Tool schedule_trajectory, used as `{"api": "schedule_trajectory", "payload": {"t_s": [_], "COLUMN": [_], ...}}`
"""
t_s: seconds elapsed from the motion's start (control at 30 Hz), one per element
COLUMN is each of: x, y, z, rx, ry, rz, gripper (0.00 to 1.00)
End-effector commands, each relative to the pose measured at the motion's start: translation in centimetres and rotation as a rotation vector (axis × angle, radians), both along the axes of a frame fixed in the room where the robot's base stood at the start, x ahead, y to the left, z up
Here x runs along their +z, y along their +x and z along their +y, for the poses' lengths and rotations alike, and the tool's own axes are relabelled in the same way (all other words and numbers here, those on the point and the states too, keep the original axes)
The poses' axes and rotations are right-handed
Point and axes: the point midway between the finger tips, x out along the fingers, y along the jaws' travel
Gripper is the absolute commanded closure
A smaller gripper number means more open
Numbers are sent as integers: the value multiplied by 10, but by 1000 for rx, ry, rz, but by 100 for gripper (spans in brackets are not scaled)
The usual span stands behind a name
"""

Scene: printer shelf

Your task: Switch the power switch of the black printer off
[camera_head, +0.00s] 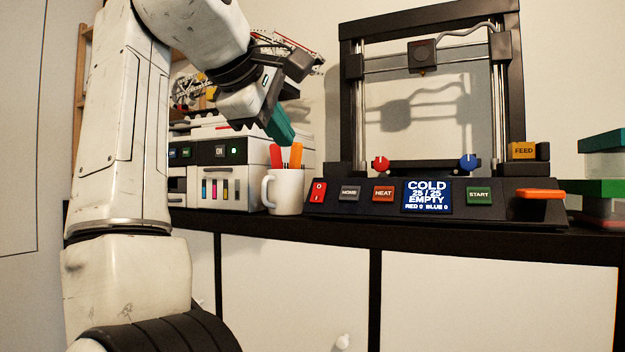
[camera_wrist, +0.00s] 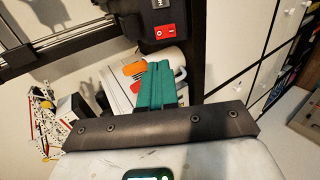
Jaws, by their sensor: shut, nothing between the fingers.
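The black printer (camera_head: 440,214) stands on the shelf right of centre in the head view. Its red power switch (camera_head: 317,192) is at the left end of the front panel, marked with a circle and a line. In the wrist view the red switch (camera_wrist: 165,33) is near the top, ahead of the fingertips and apart from them. The printer's screen (camera_head: 427,195) is lit and reads COLD, 25 / 25, EMPTY. My gripper (camera_head: 283,138) is shut and empty, its teal fingers above the white mug; the fingers also show in the wrist view (camera_wrist: 155,84).
A white mug (camera_head: 285,192) with red and orange items stands directly left of the printer. A white printer (camera_head: 238,172) is left of it, partly behind my arm. Stacked boxes (camera_head: 600,188) are at the far right. The shelf edge (camera_head: 350,233) runs along the front.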

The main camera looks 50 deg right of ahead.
Motion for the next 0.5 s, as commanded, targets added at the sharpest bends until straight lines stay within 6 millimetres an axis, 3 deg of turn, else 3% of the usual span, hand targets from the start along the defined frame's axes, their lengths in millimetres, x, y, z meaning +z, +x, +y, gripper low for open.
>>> {"api": "schedule_trajectory", "payload": {"t_s": [0.27,0.5], "x": [-8,-29], "y": [5,17], "z": [-12,-48], "rx": [-1,-2], "ry": [2,2], "rz": [3,2], "gripper": [100,100]}}
